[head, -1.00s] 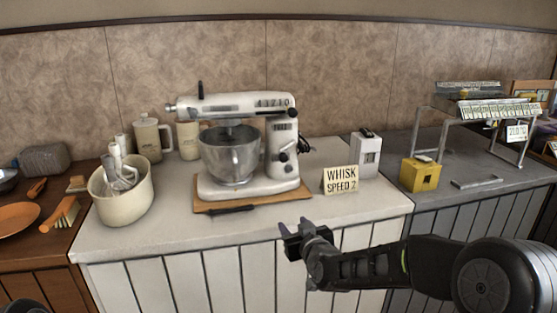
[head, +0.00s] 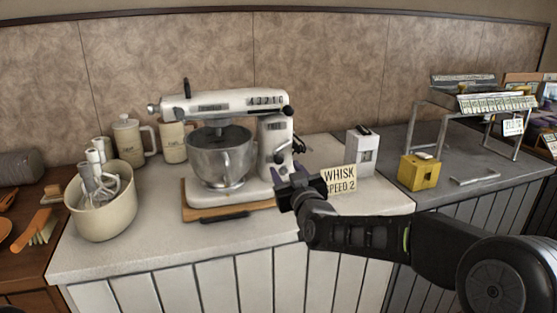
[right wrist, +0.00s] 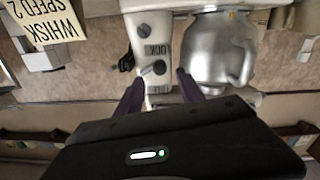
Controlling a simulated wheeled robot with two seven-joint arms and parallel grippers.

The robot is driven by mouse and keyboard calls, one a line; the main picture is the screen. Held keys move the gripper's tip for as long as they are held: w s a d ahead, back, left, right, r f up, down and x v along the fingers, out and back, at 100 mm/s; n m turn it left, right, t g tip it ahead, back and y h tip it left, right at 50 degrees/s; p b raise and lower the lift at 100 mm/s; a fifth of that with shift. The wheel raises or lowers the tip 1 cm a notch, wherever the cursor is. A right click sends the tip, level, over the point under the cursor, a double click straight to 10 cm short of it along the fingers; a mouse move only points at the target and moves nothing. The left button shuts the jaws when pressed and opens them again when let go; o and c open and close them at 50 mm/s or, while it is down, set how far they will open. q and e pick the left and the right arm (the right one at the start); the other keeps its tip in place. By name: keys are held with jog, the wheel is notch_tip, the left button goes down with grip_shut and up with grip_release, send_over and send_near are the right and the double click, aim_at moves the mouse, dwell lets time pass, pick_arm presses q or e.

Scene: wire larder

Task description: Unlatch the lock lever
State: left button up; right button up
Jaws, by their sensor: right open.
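The white stand mixer (head: 228,102) stands on a wooden board, with its steel bowl (head: 218,160) under the head. In the right wrist view, which looks upside down, the mixer's column (right wrist: 145,48) carries a label reading LOCK and a small metal lever knob (right wrist: 155,69) beside it. A second knob (right wrist: 145,31) is farther up that picture. My right gripper (head: 298,174) is open and empty in front of the column; it also shows in the right wrist view (right wrist: 159,78), its fingers either side of the lock lever in the picture. Contact cannot be told. My left gripper is out of view.
A WHISK SPEED 2 sign (head: 339,180) stands right beside my right gripper, partly covered by it. A white box (head: 362,150) and yellow box (head: 418,172) are farther right. A cream crock (head: 103,208) with whisks is at left. Front counter is clear.

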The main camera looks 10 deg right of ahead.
aim_at(280, 161)
jog(key=w+p, duration=0.1)
jog(key=w, duration=0.6)
jog(key=shift+a, duration=0.1)
grip_shut()
dwell(0.3)
